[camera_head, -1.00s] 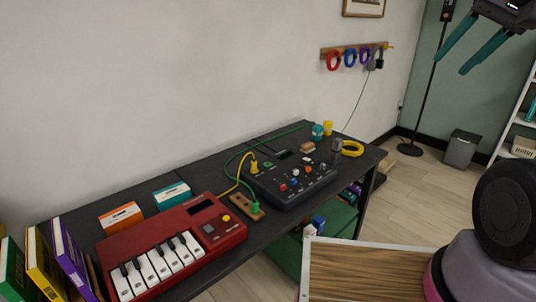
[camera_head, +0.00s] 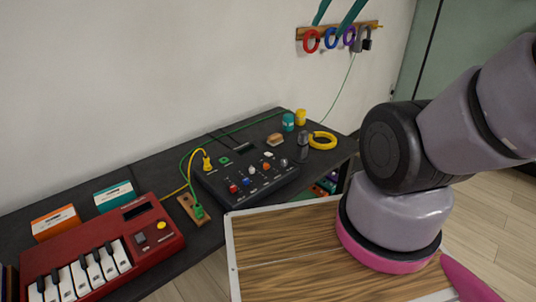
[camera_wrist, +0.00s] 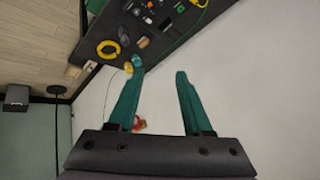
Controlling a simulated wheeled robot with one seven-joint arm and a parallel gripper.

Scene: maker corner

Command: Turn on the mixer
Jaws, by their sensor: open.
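The mixer (camera_head: 262,182) is a dark box on the black table, with coloured knobs, a small screen and a green-marked square near its back left. A yellow plug stands at its left corner. It also shows at the top of the wrist view (camera_wrist: 158,22), cut off by the frame edge. My gripper (camera_head: 328,30) has two teal fingers, high at the top of the head view in front of the wall hooks. It is open and empty, well away from the mixer. In the wrist view the fingers (camera_wrist: 160,73) stand apart with white wall between them.
A red keyboard (camera_head: 98,254) and two small boxes lie left of the mixer. A yellow ring (camera_head: 322,140), a teal jar (camera_head: 288,122) and a yellow jar (camera_head: 300,117) stand right of it. Green and yellow cables run behind and beside it. A wooden-topped surface (camera_head: 285,255) is in front.

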